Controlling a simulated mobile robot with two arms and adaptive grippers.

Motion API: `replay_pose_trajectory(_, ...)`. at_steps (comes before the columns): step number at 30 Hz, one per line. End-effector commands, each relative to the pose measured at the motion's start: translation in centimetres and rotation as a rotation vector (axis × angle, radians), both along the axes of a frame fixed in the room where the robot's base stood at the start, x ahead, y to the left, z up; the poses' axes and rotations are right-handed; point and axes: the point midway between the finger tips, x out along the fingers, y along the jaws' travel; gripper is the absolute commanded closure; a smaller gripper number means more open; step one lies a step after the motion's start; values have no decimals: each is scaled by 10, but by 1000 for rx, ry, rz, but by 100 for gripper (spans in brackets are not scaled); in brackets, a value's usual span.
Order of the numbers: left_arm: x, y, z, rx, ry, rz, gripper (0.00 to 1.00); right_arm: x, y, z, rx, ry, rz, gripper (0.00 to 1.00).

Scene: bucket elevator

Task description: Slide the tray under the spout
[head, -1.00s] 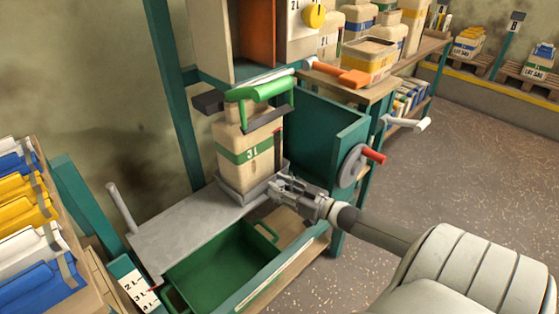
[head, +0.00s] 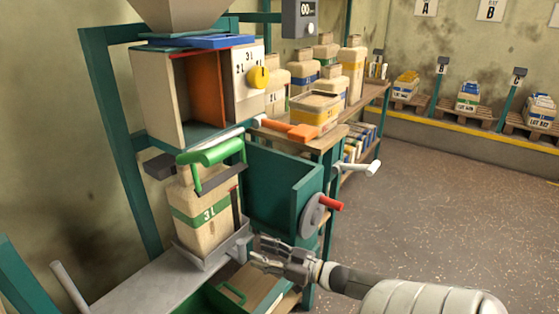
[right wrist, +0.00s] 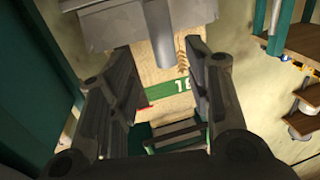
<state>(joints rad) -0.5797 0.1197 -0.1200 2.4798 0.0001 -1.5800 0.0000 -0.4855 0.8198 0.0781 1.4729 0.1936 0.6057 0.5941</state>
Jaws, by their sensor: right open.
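The bag's top is at the black clamp bar with the green handle (head: 210,153), below the dosing box; the spout mouth itself is hidden. My right gripper (head: 257,253) is open and empty, just right of the tray's front right side. I cannot tell whether it touches the tray. In the right wrist view my open fingers (right wrist: 152,75) have a grey metal part and a tan bag with a green band beyond them. My left gripper is not in view.
A green bin (head: 222,300) lies below the slide plate. A teal panel with a red-handled grey wheel (head: 313,214) stands right of the bag, and an orange handle (head: 291,130) juts out above. A shelf with several bags stands behind. The floor at right is clear.

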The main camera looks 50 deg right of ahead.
Motion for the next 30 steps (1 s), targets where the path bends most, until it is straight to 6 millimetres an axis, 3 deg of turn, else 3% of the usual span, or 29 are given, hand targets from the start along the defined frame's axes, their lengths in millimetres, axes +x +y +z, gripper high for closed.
replay_pose_trajectory(3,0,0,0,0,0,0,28,-20,-5,-1,0,4,-2,54)
replay_pose_trajectory(11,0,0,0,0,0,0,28,-45,-11,0,1,1,-2,54)
replay_pose_trajectory(30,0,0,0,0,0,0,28,-49,-12,0,0,-1,-2,54)
